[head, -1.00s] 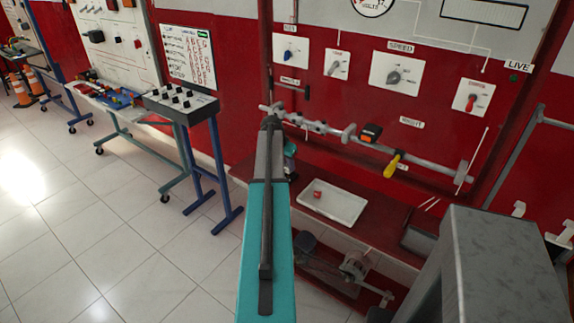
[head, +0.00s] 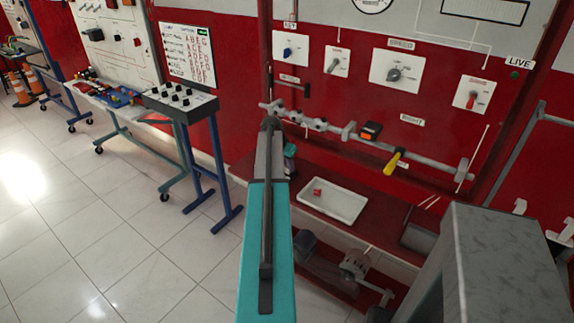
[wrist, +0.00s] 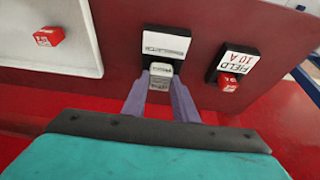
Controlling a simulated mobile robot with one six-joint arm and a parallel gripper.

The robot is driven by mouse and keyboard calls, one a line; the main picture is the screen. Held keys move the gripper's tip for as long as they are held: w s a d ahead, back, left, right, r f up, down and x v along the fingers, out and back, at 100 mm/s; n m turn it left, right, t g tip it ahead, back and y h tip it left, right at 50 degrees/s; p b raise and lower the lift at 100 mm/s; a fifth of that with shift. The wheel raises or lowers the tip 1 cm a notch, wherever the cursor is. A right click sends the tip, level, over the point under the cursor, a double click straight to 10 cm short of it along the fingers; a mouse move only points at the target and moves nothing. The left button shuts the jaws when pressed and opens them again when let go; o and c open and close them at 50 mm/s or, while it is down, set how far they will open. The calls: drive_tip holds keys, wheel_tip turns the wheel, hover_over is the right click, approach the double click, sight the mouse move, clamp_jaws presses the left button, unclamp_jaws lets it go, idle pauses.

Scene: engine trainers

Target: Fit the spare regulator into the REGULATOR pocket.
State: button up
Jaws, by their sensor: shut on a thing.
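My gripper (wrist: 160,88) shows in the wrist view, its two grey-purple fingers shut on a small pale grey block, the regulator (wrist: 161,70). The block is at the lower edge of a black pocket with a white label (wrist: 166,44), whose text is too small to read. I cannot tell whether the block is inside the pocket or only in front of it. In the head view my teal arm hides the gripper, the block and the pocket.
A pocket labelled FIELD 10 A (wrist: 238,62) stands close on the right with a red block (wrist: 228,83) at it. A white tray (head: 345,210) holds a red block (wrist: 49,36). A wall rail (head: 420,162) with a yellow-handled tool (head: 394,161) runs above the tray.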

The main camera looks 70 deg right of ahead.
drive_tip(key=shift+f+b, duration=0.3)
drive_tip(key=shift+f, duration=0.25)
idle(0.8)
drive_tip(key=o, duration=1.6)
drive_tip(key=shift+o, duration=0.2)
drive_tip(key=shift+r+p, duration=1.75)
drive_tip(key=shift+r, duration=2.3)
drive_tip(key=shift+w, duration=0.1)
